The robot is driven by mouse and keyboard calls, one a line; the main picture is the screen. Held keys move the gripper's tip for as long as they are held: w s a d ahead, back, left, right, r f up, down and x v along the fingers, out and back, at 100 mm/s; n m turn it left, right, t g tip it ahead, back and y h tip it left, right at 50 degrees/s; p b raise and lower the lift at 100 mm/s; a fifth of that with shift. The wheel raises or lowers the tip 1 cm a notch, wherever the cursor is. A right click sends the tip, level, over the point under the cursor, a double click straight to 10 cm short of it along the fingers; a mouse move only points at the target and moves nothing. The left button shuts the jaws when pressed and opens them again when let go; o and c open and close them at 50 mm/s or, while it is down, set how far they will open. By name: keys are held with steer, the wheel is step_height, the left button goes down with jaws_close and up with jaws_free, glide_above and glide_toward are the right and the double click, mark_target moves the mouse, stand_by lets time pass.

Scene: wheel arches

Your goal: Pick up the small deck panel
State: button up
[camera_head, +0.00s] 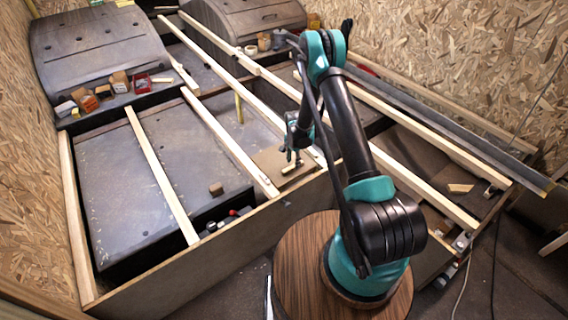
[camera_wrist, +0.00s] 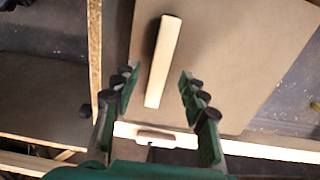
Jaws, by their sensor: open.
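The small deck panel appears to be the flat brown board (camera_head: 268,160) in the middle of the framed deck. It also fills much of the wrist view (camera_wrist: 235,65). A pale wooden strip (camera_wrist: 164,60) lies on the board like a handle; in the head view its near end (camera_head: 291,169) shows just below my gripper (camera_head: 293,157). In the wrist view my gripper (camera_wrist: 157,76) is open, one finger on each side of the strip and apart from it. The height of the fingers above the strip is hard to judge.
Long pale battens (camera_head: 232,142) cross the frame on both sides of the board. Two dark wheel arches (camera_head: 95,48) stand at the back, with small boxes (camera_head: 119,82) in front of the left one.

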steer(key=shift+f, duration=1.45)
jaws_close()
